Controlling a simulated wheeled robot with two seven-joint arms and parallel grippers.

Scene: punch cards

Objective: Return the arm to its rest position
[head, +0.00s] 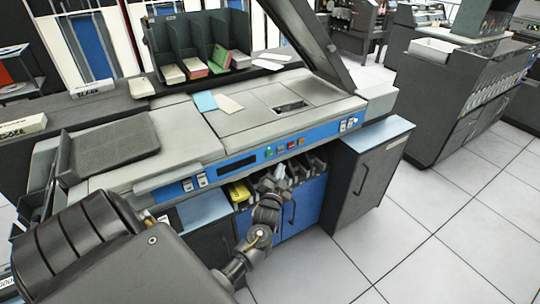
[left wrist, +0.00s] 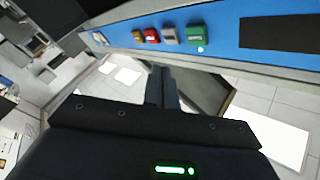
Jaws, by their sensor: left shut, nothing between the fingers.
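My left arm comes in from the lower left of the head view. Its gripper (head: 281,173) is in front of the blue lower front of the card machine (head: 250,155), just below the control panel. The left wrist view shows the two dark fingers (left wrist: 168,80) together with nothing between them. The machine's blue panel (left wrist: 230,25) with green, grey, red and orange buttons lies just beyond them. In the head view I cannot tell whether the gripper touches the machine. My right gripper is not in view.
Card pockets (head: 242,192) with a yellow stack sit behind and beside the gripper. A dark cabinet (head: 366,165) stands to the right. A rack (head: 200,45) holds card stacks on top.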

